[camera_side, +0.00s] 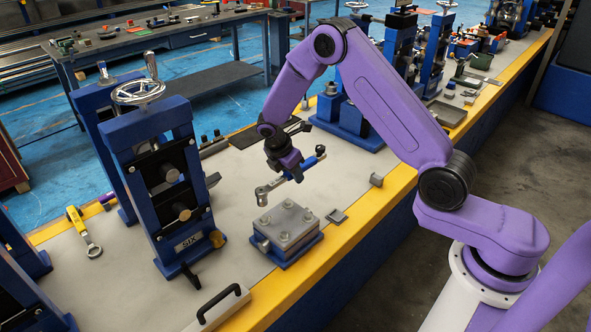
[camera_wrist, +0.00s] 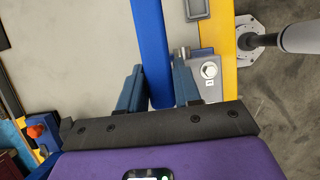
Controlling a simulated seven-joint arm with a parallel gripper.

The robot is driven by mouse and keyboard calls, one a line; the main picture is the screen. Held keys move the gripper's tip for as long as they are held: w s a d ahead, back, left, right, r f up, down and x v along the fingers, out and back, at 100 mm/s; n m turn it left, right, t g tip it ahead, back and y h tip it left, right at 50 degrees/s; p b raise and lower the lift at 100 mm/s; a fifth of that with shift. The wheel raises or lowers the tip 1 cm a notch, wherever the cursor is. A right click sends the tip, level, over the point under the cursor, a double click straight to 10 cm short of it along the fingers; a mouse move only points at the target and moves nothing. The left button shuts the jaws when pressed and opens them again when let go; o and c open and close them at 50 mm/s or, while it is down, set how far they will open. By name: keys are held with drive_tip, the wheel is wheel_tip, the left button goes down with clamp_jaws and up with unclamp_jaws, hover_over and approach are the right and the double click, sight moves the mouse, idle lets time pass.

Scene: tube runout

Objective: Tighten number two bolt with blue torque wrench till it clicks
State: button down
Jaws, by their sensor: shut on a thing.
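My gripper (camera_side: 284,164) is shut on the blue torque wrench (camera_side: 314,157), above the bench. In the side view its blue handle end points up and right, and its silver head (camera_side: 262,194) hangs at the lower left, apart from the bolt block (camera_side: 288,232). In the wrist view the blue handle (camera_wrist: 149,40) lies between my two fingers (camera_wrist: 158,66). The block is a grey plate on a blue base with several bolts on top. One bolt (camera_wrist: 209,70) shows in the wrist view with a small label beside it, too small to read surely. The other bolts are hidden there.
A blue roller stand (camera_side: 165,180) marked SIX rises left of the block. A yellow-handled wrench (camera_side: 82,231) lies at the far left. A black handle (camera_side: 218,303) is at the front. A small grey square tray (camera_side: 337,216) sits right of the block.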

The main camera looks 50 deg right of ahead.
drive_tip(key=shift+f, duration=3.25)
drive_tip(key=shift+s+a+m+g, duration=0.15)
drive_tip(key=shift+s+m+g, duration=0.15)
drive_tip(key=shift+s+m, duration=0.45)
drive_tip(key=shift+s+a+m+g, duration=0.15)
drive_tip(key=shift+s+m+g, duration=0.15)
drive_tip(key=shift+s+m, duration=0.45)
drive_tip(key=shift+s+a+m+g+y, duration=0.25)
drive_tip(key=shift+s+a+m+g, duration=0.15)
drive_tip(key=shift+s+m, duration=0.55)
drive_tip(key=shift+s+a+m+g+y, duration=0.4)
drive_tip(key=shift+s+m, duration=0.3)
drive_tip(key=shift+m, duration=0.35)
drive_tip(key=shift+s+a+m, duration=0.9)
drive_tip(key=shift+m, duration=0.3)
drive_tip(key=shift+s+a+m+g+y, duration=0.3)
drive_tip(key=shift+s+a+m+y, duration=0.15)
drive_tip(key=shift+a+m, duration=0.45)
drive_tip(key=shift+s+a+m+g+y, duration=0.3)
drive_tip(key=shift+s+a+m, duration=0.3)
drive_tip(key=shift+m, duration=0.4)
drive_tip(key=shift+w+d+n+h, duration=0.2)
drive_tip(key=shift+w+d+n, duration=0.2)
drive_tip(key=shift+d+n, duration=0.25)
drive_tip(key=shift+w+d+n+h, duration=0.2)
drive_tip(key=shift+w+d+n, duration=0.15)
drive_tip(key=shift+d+n, duration=0.25)
